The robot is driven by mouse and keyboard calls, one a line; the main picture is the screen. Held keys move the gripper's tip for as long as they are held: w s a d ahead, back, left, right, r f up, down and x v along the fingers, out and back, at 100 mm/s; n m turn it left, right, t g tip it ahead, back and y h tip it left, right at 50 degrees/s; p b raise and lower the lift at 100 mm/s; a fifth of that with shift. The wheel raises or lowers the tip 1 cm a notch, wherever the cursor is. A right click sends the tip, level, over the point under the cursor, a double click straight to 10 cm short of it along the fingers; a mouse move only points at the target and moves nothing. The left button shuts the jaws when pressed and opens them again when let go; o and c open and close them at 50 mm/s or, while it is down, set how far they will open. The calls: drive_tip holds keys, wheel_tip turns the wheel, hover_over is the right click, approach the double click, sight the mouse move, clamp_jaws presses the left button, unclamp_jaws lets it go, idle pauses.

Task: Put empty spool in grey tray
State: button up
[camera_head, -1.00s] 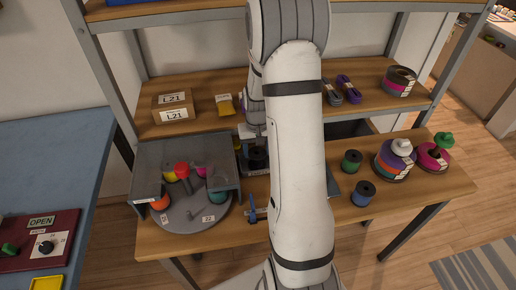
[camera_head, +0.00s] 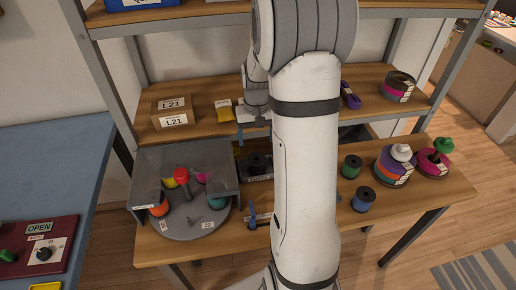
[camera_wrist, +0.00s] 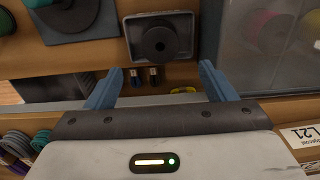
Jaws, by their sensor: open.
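A black empty spool (camera_wrist: 159,43) sits in the grey tray (camera_wrist: 130,42) in the wrist view. In the head view the spool (camera_head: 256,164) shows dark in the tray (camera_head: 262,178), just right of the clear-covered turntable; my arm partly hides that area. My gripper (camera_wrist: 160,70) is open, with its two blue fingers apart and nothing between them. In the head view my gripper (camera_head: 254,127) is above and behind the tray, near the front edge of the middle shelf, clear of the spool.
A turntable (camera_head: 190,222) with coloured spools stands under a clear cover. Green (camera_head: 351,166) and blue (camera_head: 363,199) spools and stacked spools (camera_head: 393,168) stand to the right. A box labelled L21 (camera_head: 173,112) and a yellow packet (camera_head: 222,110) lie on the shelf above.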

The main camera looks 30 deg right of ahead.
drive_tip(key=s+a+r+n+t, duration=0.1)
drive_tip(key=s+a+r, duration=0.7)
drive_tip(key=r, duration=0.2)
drive_tip(key=s+a+r+n+t, duration=0.2)
drive_tip(key=s+a, duration=0.3)
drive_tip(key=s, duration=0.6)
drive_tip(key=shift+s+a, duration=0.15)
drive_tip(key=shift+a, duration=0.15)
drive_tip(key=shift+c, duration=0.3)
